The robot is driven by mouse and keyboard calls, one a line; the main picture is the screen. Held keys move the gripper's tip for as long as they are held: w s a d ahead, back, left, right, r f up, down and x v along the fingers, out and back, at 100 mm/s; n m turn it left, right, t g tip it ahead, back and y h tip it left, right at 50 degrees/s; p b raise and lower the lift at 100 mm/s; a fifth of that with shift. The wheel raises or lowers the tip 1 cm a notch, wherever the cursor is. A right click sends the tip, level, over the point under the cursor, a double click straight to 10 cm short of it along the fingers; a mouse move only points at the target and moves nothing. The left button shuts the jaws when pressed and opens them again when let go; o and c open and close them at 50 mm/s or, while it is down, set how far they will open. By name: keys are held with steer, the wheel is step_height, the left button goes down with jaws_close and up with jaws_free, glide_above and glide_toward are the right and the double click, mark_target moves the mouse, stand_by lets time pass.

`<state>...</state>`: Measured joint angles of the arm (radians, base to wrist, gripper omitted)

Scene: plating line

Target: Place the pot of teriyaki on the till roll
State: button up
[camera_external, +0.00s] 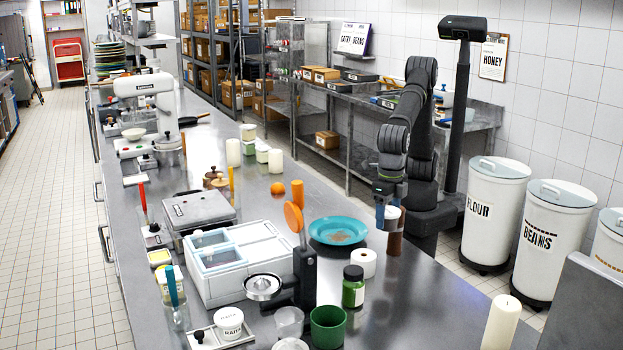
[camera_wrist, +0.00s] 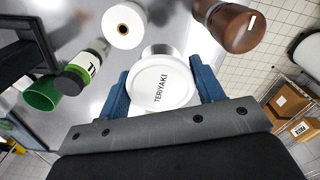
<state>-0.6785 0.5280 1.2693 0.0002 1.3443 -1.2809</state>
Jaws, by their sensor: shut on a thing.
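The pot of teriyaki (camera_wrist: 162,90) has a white lid lettered TERIYAKI and sits between the blue fingers of my gripper (camera_wrist: 163,92) in the wrist view. My gripper is shut on it. In the external view my gripper (camera_external: 386,214) points down over the right side of the steel counter, with the white pot (camera_external: 393,212) partly hidden by a finger. The till roll (camera_external: 364,263) is a white roll standing upright on the counter, to the front left of my gripper. It also shows in the wrist view (camera_wrist: 123,27), beyond the pot and apart from it.
A brown container (camera_external: 395,241) stands close by my gripper. A green jar with a dark lid (camera_external: 353,287) is just in front of the till roll. A turquoise plate (camera_external: 338,231) lies behind the roll, and a green cup (camera_external: 327,326) stands nearer the front.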

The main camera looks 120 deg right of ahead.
steer(key=w+d+r+n, duration=0.1)
steer(key=w+d+r, duration=0.15)
steer(key=d, duration=0.35)
steer(key=w+d+r, duration=0.1)
steer(key=w+d, duration=0.3)
steer(key=d, duration=0.3)
glide_above(363, 255)
step_height(363, 255, down, 6)
steer(key=shift+d+f, duration=0.15)
steer(key=shift+f, duration=2.15)
steer(key=shift+f, duration=0.15)
steer(key=o, duration=1)
